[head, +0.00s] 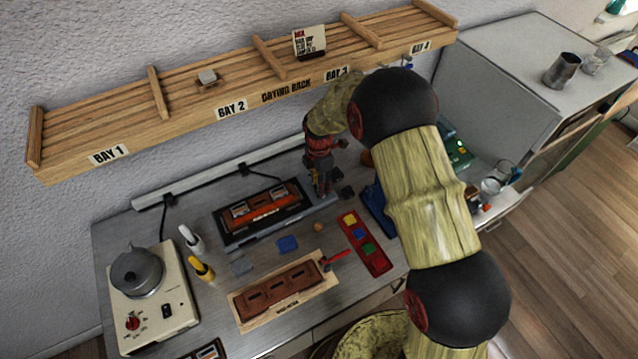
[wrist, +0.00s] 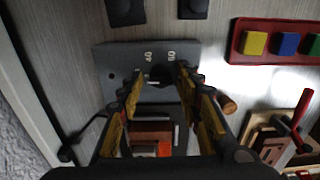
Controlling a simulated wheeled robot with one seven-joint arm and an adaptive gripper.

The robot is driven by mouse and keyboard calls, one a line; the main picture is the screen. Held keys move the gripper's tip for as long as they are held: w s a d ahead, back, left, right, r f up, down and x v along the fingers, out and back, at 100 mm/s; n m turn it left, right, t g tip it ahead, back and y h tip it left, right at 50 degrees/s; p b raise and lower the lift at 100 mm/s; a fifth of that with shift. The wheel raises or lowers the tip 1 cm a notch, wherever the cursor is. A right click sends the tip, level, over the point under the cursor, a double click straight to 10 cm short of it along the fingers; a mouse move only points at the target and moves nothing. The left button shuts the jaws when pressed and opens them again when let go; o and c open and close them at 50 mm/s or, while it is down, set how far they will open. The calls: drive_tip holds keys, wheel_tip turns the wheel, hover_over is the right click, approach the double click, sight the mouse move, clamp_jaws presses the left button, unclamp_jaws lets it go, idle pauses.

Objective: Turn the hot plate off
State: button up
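The hot plate is a cream box (head: 180,284) at the left end of the bench in the head view, with a grey metal pot (head: 137,271) on top. A red knob (head: 132,322) and a black switch (head: 167,311) are on its front part. Their settings are too small to read. My gripper (head: 320,186) is far to the right of it, over the back of the bench. In the wrist view my gripper (wrist: 159,76) is open, with nothing held between its fingers. The hot plate is out of the wrist view.
Below my gripper is a dark grey block (wrist: 112,60) with white numbers. A wooden shelf (head: 185,100) overhangs behind.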

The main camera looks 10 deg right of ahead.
drive_tip(key=shift+o, duration=0.5)
wheel_tip(320, 180, up, 12)
idle(0.4)
idle(0.4)
